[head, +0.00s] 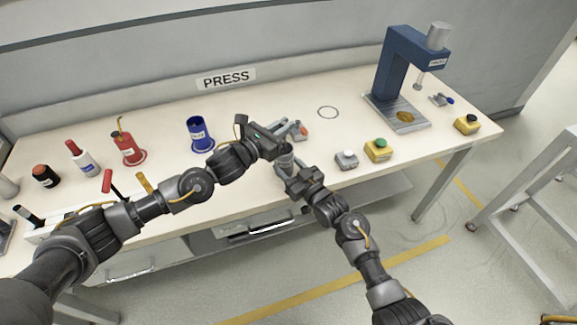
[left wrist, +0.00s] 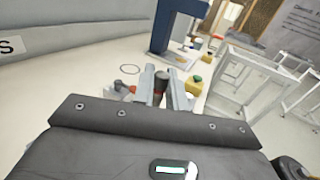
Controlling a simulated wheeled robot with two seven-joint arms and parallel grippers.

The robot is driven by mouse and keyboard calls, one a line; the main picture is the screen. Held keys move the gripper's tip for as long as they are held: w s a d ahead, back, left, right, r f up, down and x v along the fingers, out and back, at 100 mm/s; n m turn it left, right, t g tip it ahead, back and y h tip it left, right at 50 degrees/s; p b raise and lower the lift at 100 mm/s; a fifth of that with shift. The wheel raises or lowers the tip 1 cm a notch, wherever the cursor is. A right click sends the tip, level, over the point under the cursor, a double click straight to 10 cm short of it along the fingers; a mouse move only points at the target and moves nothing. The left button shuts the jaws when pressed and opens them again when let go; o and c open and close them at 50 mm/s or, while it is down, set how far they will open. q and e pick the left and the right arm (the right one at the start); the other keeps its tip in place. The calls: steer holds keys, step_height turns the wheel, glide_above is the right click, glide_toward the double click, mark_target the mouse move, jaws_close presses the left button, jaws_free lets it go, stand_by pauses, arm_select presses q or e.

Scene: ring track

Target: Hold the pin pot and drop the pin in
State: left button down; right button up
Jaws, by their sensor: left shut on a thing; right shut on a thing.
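My left gripper (head: 287,131) is high over the front edge of the bench, its fingers pointing right. In the left wrist view it is shut on a dark pin (left wrist: 160,85) with a reddish end, between two grey fingers. My right gripper (head: 287,176) is just below and is shut on a grey cylindrical pot (head: 285,160). The pot stands nearly upright at the bench's front edge, under the left gripper. The pin is mostly hidden by the left gripper in the head view. I cannot tell whether it is inside the pot.
The bench has a blue press (head: 385,70) at the right and a drawn ring (head: 328,112) in clear space. A blue pot (head: 200,136) and a red pot (head: 128,150) stand left.

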arm_select(q)
steer(key=shift+f, duration=0.6)
steer(key=c, duration=1.3)
jaws_free()
steer(key=shift+c, duration=0.2)
steer(key=shift+s+a, duration=0.1)
steer(key=v, duration=1.1)
steer(key=shift+s+a, duration=0.25)
steer(key=shift+a, duration=0.05)
arm_select(e)
steer(key=o, duration=1)
steer(key=shift+o, duration=0.2)
